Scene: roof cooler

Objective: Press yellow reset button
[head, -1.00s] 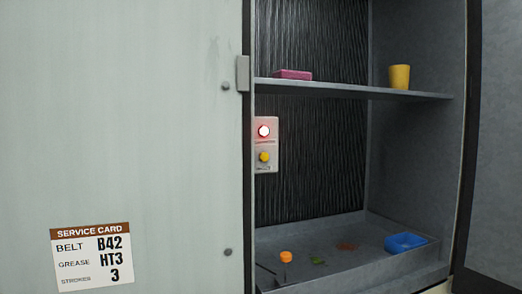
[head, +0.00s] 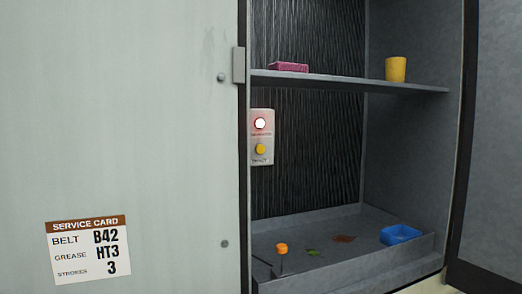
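The yellow reset button (head: 260,149) is a small round knob low on a pale switch plate (head: 262,160), just inside the left edge of the open cabinet. Above it on the same plate a round red-rimmed lamp (head: 260,123) glows. Small lettering on the plate is too small to read for sure. Neither of my grippers is in the head view, and nothing touches the button.
A shelf (head: 350,82) holds a pink block (head: 289,67) and a yellow cup (head: 396,69). The bottom tray (head: 375,263) holds a blue container (head: 400,234), an orange-topped item (head: 281,248) and debris. A pale panel (head: 130,130) with a service card (head: 88,250) borders the opening.

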